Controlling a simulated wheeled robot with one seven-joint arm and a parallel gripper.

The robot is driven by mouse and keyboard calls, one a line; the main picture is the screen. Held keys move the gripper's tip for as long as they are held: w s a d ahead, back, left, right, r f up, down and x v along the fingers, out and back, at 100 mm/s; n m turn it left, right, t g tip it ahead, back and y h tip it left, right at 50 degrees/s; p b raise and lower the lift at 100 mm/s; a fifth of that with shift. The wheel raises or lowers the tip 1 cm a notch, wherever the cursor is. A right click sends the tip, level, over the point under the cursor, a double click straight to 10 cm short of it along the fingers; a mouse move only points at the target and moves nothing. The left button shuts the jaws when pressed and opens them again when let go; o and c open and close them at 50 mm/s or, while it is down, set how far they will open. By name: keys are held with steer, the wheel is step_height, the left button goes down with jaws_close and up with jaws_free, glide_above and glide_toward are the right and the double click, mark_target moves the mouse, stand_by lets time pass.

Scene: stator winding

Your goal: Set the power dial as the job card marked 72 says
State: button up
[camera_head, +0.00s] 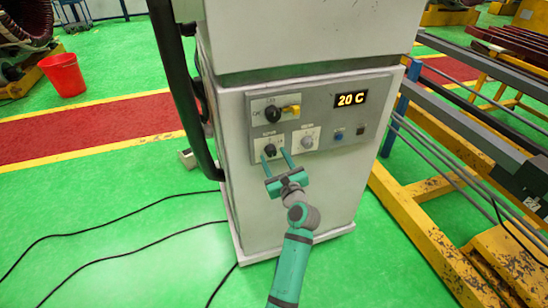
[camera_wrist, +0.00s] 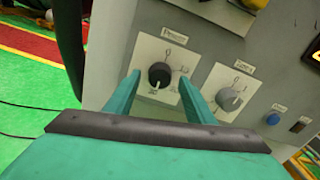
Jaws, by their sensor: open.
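The control panel (camera_head: 322,112) is on the front of a white cabinet. A black dial (camera_head: 270,150) sits at its lower left, on a white plate; it also shows in the wrist view (camera_wrist: 159,75). No job card marked 72 is visible.
A blue button (camera_wrist: 273,118) is right of the grey dial. A yellow and grey rack (camera_head: 450,165) stands close on the right. Black cables (camera_head: 110,210) lie on the green floor.

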steer(key=v, duration=1)
steer(key=s+d+f+n+g+h, duration=0.1)
steer(key=s+d+f+n+h, duration=0.15)
steer(key=s+f+n, duration=0.55)
steer(key=s+d+f+n+g+h, duration=0.1)
steer(key=s+f+n+h, duration=0.3)
steer(key=s+f, duration=0.85)
steer(key=s+a+r+n, duration=0.2)
steer(key=s+n, duration=0.4)
steer(key=s, duration=0.3)
steer(key=s+a+r+n, duration=0.3)
steer(key=s+n, duration=0.3)
steer(key=s, duration=0.4)
steer(key=s+a+r+n, duration=0.2)
steer(key=s+n, duration=0.4)
steer(key=s, duration=0.4)
steer(key=shift+s+r+y, duration=0.2)
steer(key=shift+r+y, duration=0.25)
steer(key=shift+r, duration=0.35)
